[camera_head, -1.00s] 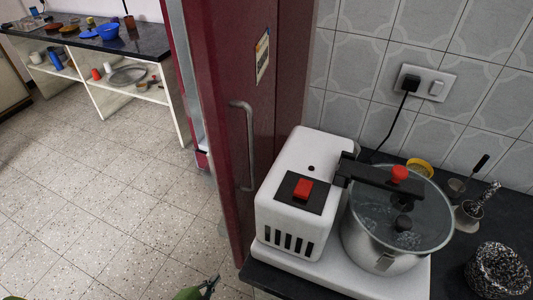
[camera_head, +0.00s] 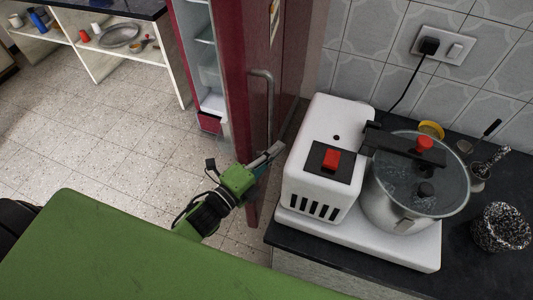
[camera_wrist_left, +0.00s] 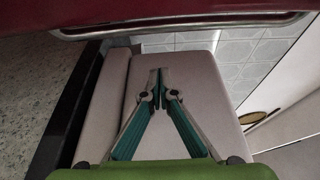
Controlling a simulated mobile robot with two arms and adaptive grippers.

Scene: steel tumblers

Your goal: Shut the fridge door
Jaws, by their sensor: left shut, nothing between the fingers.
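The dark red fridge door (camera_head: 238,90) stands open, with pale shelves (camera_head: 207,70) of the interior showing to its left. Its long grey handle (camera_head: 270,100) is upright on the face towards the counter. My left gripper (camera_head: 278,148) is beside the lower part of the handle, between the door and the white appliance. In the left wrist view its fingers (camera_wrist_left: 159,72) are shut and empty, and the handle (camera_wrist_left: 180,28) runs across the top on the red door (camera_wrist_left: 130,12), apart from the fingertips. My right gripper is not in view.
A white appliance (camera_head: 313,190) with a red switch and a lidded steel pot (camera_head: 415,205) stand on the dark counter (camera_head: 460,258), close right of my left gripper. A shelf unit (camera_head: 95,60) stands at the back left. The speckled floor (camera_head: 110,140) left of the door is clear.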

